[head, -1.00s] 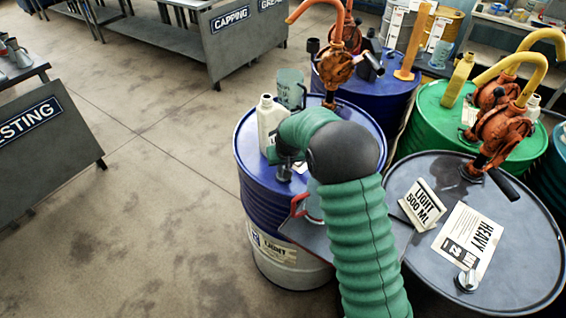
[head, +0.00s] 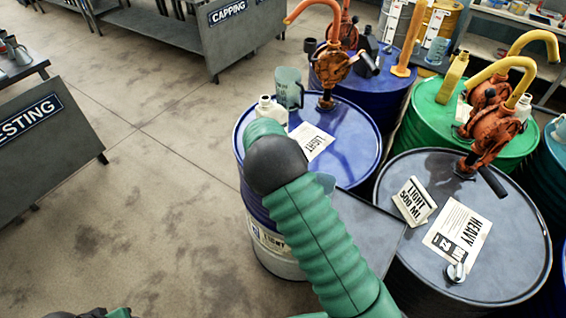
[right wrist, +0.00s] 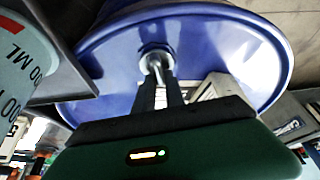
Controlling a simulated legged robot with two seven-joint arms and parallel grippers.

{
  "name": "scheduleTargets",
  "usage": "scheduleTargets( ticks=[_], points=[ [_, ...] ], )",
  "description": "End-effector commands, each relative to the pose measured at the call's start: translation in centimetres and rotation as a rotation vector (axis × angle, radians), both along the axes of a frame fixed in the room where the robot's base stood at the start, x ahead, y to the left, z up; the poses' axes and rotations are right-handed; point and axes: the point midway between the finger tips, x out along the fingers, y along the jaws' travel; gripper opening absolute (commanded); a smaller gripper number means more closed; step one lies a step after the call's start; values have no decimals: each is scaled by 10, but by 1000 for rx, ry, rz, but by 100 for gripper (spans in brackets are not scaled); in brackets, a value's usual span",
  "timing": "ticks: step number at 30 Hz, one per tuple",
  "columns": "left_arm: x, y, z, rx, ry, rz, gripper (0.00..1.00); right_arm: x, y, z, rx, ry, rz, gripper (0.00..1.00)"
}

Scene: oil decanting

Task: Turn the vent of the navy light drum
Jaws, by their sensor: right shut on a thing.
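The navy light drum (head: 352,150) stands upright at centre, with a blue lid and a LIGHT label (head: 311,140). Its lid also shows in the right wrist view (right wrist: 110,75). There the silver vent (right wrist: 153,58) sits in a round fitting near the lid's edge. My right gripper (right wrist: 158,80) is shut on the vent, its two dark fingers close together around its stem. In the head view my right arm hides the vent and that gripper.
The dark heavy drum (head: 500,225) is at right, the green drum (head: 430,115) behind. The floor at left is clear.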

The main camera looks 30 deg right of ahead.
Motion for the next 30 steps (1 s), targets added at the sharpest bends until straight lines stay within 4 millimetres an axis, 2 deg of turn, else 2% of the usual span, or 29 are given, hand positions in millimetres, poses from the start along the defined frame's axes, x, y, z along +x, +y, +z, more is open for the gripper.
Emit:
scheduleTargets(
  ticks=[14, 15, 20, 30],
  points=[
    [0, 0, 1, 0, 0, 0, 49, 0, 1, -1, 2, -1, -17, 0],
    [0, 0, 1, 0, 0, 0, 49, 0, 1, -1, 2, 0, -16, 17],
    [0, 0, 1, 0, 0, 0, 49, 0, 1, -1, 1, 0, -15, 36],
    [0, 0, 1, 0, 0, 0, 49, -1, 2, 4, 1, -1, -14, 36]
  ],
)
